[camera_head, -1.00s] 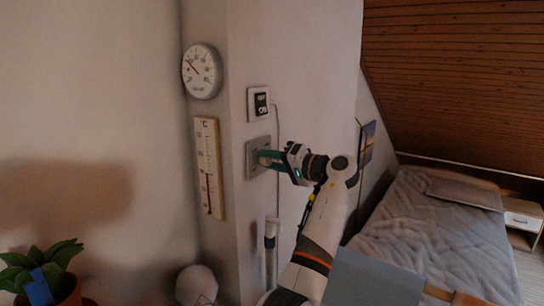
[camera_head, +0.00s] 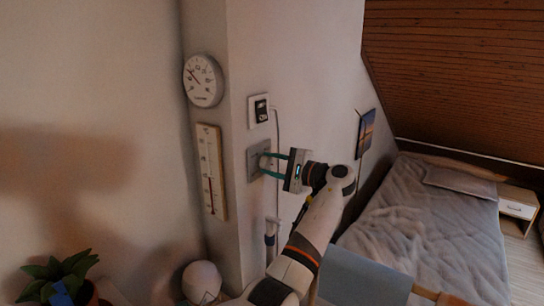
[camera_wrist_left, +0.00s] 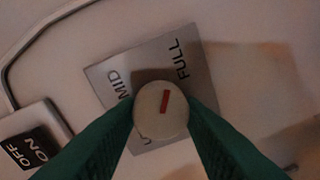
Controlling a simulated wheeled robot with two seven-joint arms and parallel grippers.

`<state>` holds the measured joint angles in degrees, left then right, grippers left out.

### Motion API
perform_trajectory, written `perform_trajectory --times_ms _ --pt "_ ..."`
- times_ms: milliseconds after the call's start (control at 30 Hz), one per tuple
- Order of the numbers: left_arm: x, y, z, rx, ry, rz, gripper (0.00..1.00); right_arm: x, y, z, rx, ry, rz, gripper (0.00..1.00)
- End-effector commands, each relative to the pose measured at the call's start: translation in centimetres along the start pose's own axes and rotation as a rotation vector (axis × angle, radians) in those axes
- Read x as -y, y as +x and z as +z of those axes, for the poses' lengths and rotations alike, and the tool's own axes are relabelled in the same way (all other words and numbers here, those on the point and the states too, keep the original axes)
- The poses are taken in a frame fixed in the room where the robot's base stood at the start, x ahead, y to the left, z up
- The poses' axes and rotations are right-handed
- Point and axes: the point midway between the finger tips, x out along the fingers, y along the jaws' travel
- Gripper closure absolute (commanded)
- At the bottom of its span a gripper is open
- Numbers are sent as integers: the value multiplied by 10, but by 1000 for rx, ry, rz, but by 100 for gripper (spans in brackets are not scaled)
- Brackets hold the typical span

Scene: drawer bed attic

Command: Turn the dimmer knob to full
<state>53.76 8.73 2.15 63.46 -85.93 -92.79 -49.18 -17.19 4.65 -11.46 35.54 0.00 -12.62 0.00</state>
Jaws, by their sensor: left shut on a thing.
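The dimmer's square metal plate (camera_head: 253,172) is on the white wall, right of the corner. In the left wrist view the plate (camera_wrist_left: 196,88) carries the words FULL and MID and a third, mostly hidden label. The round cream knob (camera_wrist_left: 152,118) has a short red mark, which points up and slightly right in that view, toward FULL. My left gripper (camera_head: 264,164) has its two green fingers shut on the knob's sides, also in the left wrist view (camera_wrist_left: 161,112). My right gripper is not in view.
An ON/OFF switch (camera_head: 260,108) sits just above the plate, with a cable running down beside it. A round dial (camera_head: 203,80) and a thermometer (camera_head: 211,172) hang to the left. A plant (camera_head: 58,276) is at lower left; a bed (camera_head: 430,235) stands right.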

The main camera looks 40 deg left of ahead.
Motion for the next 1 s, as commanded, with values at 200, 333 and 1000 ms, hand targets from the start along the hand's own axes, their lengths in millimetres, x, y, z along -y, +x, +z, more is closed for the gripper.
perform_trajectory --times_ms 200,333,1000 --pt "-6 0 -1 -3 125 11 88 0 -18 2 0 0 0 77" --pt "-5 0 -1 -5 176 12 88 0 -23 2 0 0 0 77" --pt "-2 0 0 -8 227 12 62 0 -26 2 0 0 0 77"
